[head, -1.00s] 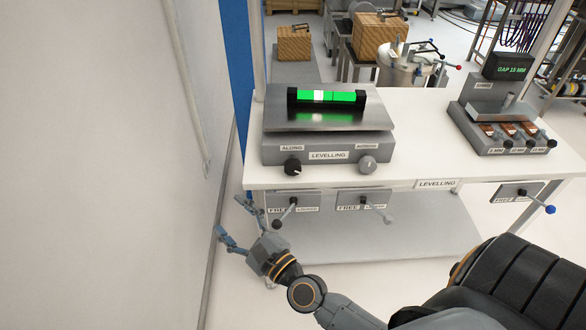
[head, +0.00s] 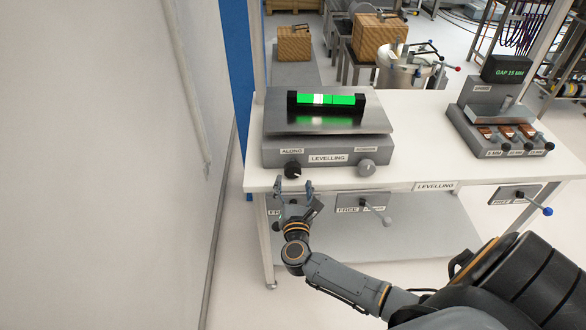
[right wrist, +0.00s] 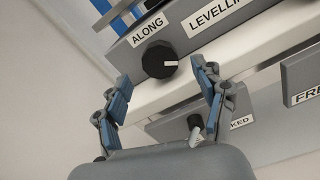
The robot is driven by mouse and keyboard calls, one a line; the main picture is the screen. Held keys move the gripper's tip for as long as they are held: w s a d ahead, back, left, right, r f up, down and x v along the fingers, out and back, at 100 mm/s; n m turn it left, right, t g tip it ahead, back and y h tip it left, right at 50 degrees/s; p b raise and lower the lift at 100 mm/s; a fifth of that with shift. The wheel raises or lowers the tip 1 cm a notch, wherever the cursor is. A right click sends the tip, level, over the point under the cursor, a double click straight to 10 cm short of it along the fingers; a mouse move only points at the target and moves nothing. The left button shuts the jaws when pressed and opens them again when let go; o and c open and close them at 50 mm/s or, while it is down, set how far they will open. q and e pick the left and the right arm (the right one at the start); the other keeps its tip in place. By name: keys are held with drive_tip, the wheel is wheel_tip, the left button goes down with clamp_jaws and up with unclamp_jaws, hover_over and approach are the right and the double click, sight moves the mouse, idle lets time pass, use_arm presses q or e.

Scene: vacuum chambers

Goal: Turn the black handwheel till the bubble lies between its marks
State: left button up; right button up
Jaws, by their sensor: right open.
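The black handwheel (head: 292,169) sits on the front of the levelling unit under the ALONG label, left of a grey knob (head: 367,168). In the right wrist view the black handwheel (right wrist: 160,61) shows a white pointer mark facing right. The green level vial (head: 332,99) lies on top of the unit, with a pale bubble (head: 318,99) left of its middle; its marks are too small to place exactly. My right gripper (head: 294,187) is open and empty just in front of and below the black handwheel, apart from it. It also shows in the right wrist view (right wrist: 160,82). My left gripper is not in view.
The white table (head: 420,160) holds a gap gauge unit (head: 500,125) at right. Lock levers (head: 368,205) on grey plates hang below the table edge near my right gripper. A white wall (head: 100,160) stands at left. Tabletop between the units is clear.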

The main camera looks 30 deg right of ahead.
sight(293, 173)
drive_tip(key=x, duration=0.6)
drive_tip(key=shift+a, duration=0.1)
drive_tip(key=c, duration=1.2)
